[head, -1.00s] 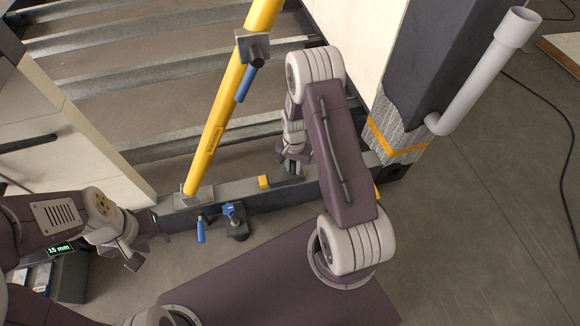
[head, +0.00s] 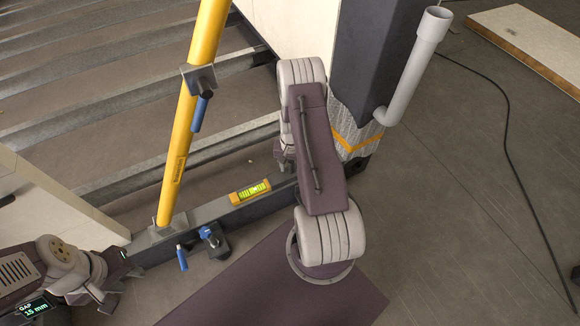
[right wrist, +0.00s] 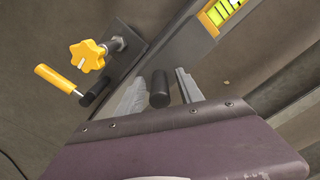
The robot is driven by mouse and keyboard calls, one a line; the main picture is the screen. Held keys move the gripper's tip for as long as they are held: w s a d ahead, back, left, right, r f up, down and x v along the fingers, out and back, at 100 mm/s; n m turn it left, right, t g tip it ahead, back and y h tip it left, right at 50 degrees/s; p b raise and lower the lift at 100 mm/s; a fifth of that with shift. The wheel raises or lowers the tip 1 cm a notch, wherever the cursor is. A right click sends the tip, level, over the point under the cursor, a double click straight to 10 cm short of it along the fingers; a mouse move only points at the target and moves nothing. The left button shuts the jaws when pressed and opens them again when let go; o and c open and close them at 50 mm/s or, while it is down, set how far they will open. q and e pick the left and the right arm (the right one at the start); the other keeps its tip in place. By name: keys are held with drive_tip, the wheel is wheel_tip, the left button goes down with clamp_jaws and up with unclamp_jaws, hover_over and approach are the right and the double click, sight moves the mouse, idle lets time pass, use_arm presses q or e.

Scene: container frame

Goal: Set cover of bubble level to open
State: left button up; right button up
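The bubble level (head: 236,198) is a yellow block on the dark beam, its green vial uncovered in the head view. It also shows at the top of the right wrist view (right wrist: 208,22). I cannot make out the cover itself. My right gripper is mostly hidden behind its own arm in the head view, to the right of the level. In the right wrist view its two grey fingers (right wrist: 158,97) are apart, clear of the level, with a dark cylinder showing between them. My left gripper (head: 122,284) is at the lower left, near the beam's left end, its fingers apart and empty.
A yellow post (head: 190,110) rises from the beam left of the level. A blue knob and handle (head: 182,258) sit in front. A yellow knob (right wrist: 86,55) shows in the wrist view. A dark column with a grey pipe (head: 415,65) stands right.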

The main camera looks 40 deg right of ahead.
drive_tip(key=shift+r, duration=0.1)
wheel_tip(320, 180, up, 9)
drive_tip(key=p, duration=0.6)
wheel_tip(320, 180, up, 5)
drive_tip(key=n, duration=0.2)
hover_over(281, 176)
drive_tip(key=s+a+r+n+p, duration=0.1)
drive_tip(key=s+a+r+n, duration=0.15)
drive_tip(key=a+r, duration=0.55)
drive_tip(key=s+a+r+n+t, duration=0.1)
drive_tip(key=s+a+r+n, duration=0.4)
drive_tip(key=s+a+r, duration=0.3)
wheel_tip(281, 176, up, 37)
drive_tip(key=p, duration=3.8)
drive_tip(key=shift+r+p, duration=0.2)
drive_tip(key=shift+p, duration=0.15)
